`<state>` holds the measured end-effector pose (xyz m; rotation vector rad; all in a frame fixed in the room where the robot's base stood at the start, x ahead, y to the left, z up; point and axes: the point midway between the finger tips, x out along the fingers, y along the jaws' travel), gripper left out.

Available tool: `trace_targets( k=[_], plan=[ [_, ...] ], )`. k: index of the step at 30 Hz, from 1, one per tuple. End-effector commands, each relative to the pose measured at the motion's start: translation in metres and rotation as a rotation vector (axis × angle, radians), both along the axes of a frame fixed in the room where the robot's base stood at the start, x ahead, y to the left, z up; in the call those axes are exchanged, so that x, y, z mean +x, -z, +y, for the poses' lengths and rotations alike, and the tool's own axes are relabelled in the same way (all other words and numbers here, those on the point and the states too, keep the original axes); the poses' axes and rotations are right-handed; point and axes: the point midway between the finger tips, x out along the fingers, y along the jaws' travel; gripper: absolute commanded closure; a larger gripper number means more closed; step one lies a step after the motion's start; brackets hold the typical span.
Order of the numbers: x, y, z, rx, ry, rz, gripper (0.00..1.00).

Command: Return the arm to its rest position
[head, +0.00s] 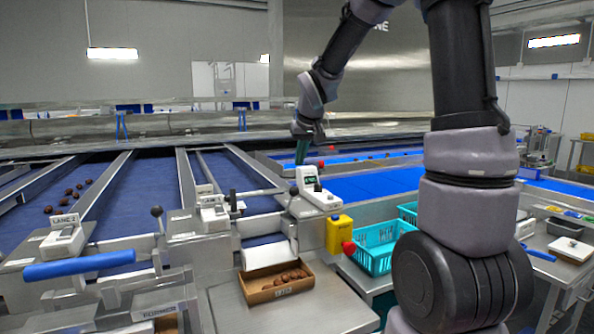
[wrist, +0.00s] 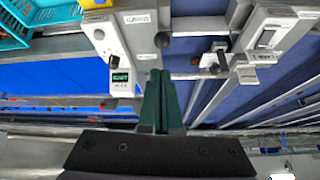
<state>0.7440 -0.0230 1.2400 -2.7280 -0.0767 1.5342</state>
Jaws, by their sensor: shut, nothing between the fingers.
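My gripper (head: 301,152) is in the middle of the head view, fingers pointing down, above the rail beside the device with the small green display (head: 309,183). In the wrist view, my gripper's dark green fingers (wrist: 160,75) lie side by side, closed, with nothing seen between them. My arm reaches up from the right of the head view, bends at the top and comes down to the gripper. The display device also shows in the wrist view (wrist: 120,78), just left of the fingers. I cannot tell the exact gap between the fingertips and the rail.
A cardboard box (head: 275,288) with several dates stands on the metal table in front. Turquoise crates (head: 372,262), a yellow box (head: 339,234) and a red knob (head: 348,247) lie to its right. Blue lanes (head: 140,190) with metal dividers and levers fill the left. Space above the lanes is open.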

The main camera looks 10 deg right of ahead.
Motion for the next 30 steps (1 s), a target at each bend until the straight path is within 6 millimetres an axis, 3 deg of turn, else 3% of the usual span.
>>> trace_targets(
  k=[5, 8, 15, 21, 25, 30],
  plan=[
    [-0.020, -0.020, -0.006, 0.005, 0.024, -0.007, 1.00],
    [-0.051, -0.041, -0.014, 0.024, 0.067, -0.015, 1.00],
    [-0.158, -0.082, -0.034, 0.129, 0.197, -0.028, 1.00],
    [-0.234, -0.090, -0.037, 0.249, 0.265, -0.031, 1.00],
    [-0.263, -0.089, -0.036, 0.306, 0.284, -0.028, 1.00],
    [-0.276, -0.087, -0.035, 0.334, 0.291, -0.026, 1.00]
  ],
)
